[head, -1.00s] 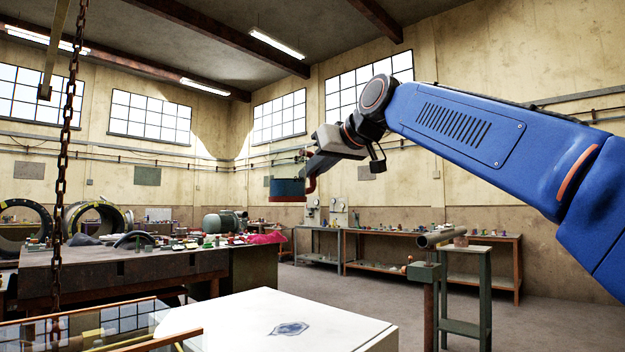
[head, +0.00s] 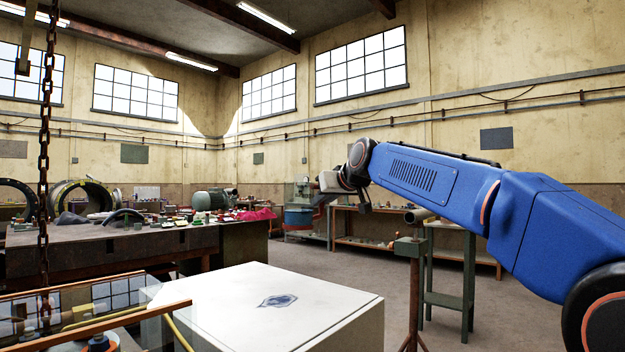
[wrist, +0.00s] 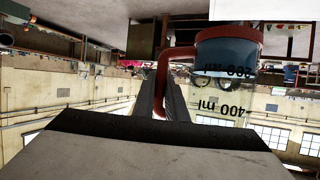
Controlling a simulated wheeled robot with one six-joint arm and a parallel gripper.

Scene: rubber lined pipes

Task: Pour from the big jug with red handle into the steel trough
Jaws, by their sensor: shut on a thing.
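The big jug (head: 298,217) is a clear vessel with blue contents in its lower part and a red base. In the wrist view, which is upside down, the jug (wrist: 228,53) shows ml marks and its red handle (wrist: 162,80). It looks about upright. My gripper (head: 324,198) is shut on the handle; its dark fingers (wrist: 166,100) lie on either side of it in the wrist view. The jug hangs in the air, in front of the far benches in the head view. I cannot single out the steel trough in either view.
A cluttered dark workbench (head: 110,246) stands at the left. A white-topped box (head: 265,325) is in the near middle, beside a glass-sided frame (head: 75,310) and a hanging chain (head: 44,150). A pipe on a green stand (head: 412,247) is at the right. Grey floor shows between.

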